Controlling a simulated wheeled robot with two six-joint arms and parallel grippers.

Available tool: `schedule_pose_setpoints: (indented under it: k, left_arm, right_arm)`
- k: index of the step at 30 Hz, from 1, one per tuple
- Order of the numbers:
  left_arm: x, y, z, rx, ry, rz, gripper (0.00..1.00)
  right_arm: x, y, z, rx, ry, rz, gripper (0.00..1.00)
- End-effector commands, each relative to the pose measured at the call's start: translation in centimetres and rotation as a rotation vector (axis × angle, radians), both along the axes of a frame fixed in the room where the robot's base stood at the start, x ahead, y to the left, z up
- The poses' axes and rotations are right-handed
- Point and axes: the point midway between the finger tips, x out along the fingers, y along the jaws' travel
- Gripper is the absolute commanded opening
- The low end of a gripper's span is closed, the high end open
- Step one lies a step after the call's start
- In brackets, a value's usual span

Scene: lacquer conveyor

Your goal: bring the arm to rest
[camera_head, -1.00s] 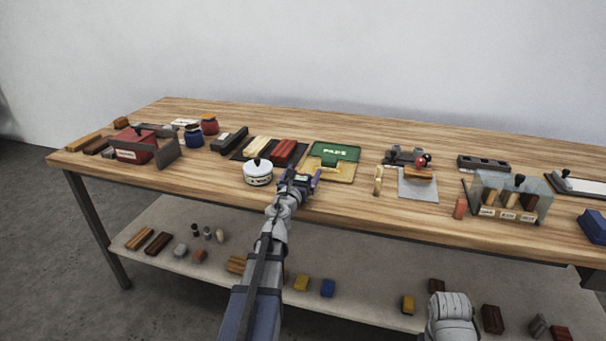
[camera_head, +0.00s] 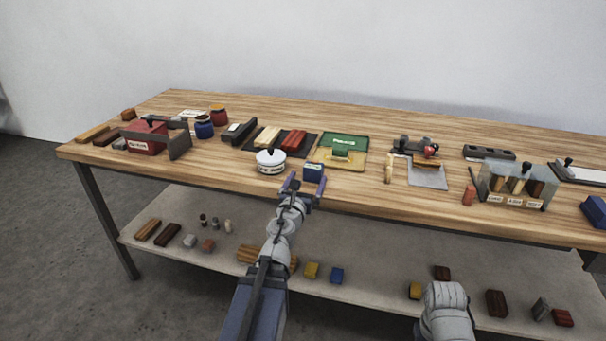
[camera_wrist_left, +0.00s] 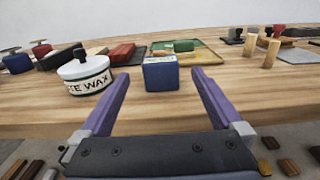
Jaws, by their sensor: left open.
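My left gripper (camera_head: 307,186) is open and empty, low at the table's front edge, its purple fingers apart. In the left wrist view the open fingers (camera_wrist_left: 160,95) reach forward from the bottom. A blue block (camera_head: 313,172) stands on the table just beyond the fingertips; in the left wrist view it (camera_wrist_left: 161,74) sits ahead, between the lines of the fingers and apart from them. A white lidded wax pot (camera_head: 271,162) stands to the left of the gripper. My right gripper is not in view.
The wooden table (camera_head: 230,178) has a green and yellow pad case (camera_head: 346,165) behind the block, a red box (camera_head: 146,138) at left and a clear bin (camera_head: 513,187) at right. The lower shelf (camera_head: 375,268) carries several small blocks. The front strip is mostly clear.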

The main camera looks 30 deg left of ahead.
Motion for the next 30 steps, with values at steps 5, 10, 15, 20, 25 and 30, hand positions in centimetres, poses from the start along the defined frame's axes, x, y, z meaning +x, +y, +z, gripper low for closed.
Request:
schedule_pose_setpoints:
  k: [5, 10, 15, 20, 25, 30]
  left_arm:
    - [-0.5, -0.5, 0.0, 0.000, 0.000, 0.001, 1.00]
    - [-0.4, -0.4, 0.0, 0.000, 0.000, 0.001, 1.00]
    - [-0.4, -0.4, 0.0, 0.000, 0.000, 0.000, 1.00]
    - [-0.3, -0.6, 0.6, -0.040, -0.012, 0.013, 1.00]
    - [0.0, -1.7, 3.9, -0.416, -0.104, 0.142, 1.00]
    - [-1.1, -4.8, 4.0, -1.038, -0.182, 0.403, 1.00]
  right_arm:
    - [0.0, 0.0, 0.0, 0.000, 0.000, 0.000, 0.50]
    - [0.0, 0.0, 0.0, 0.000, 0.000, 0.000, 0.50]
    - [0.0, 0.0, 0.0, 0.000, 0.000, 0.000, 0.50]
    - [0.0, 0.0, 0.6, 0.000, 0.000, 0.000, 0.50]
    - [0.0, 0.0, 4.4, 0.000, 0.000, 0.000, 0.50]
    - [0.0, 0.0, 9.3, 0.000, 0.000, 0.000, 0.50]
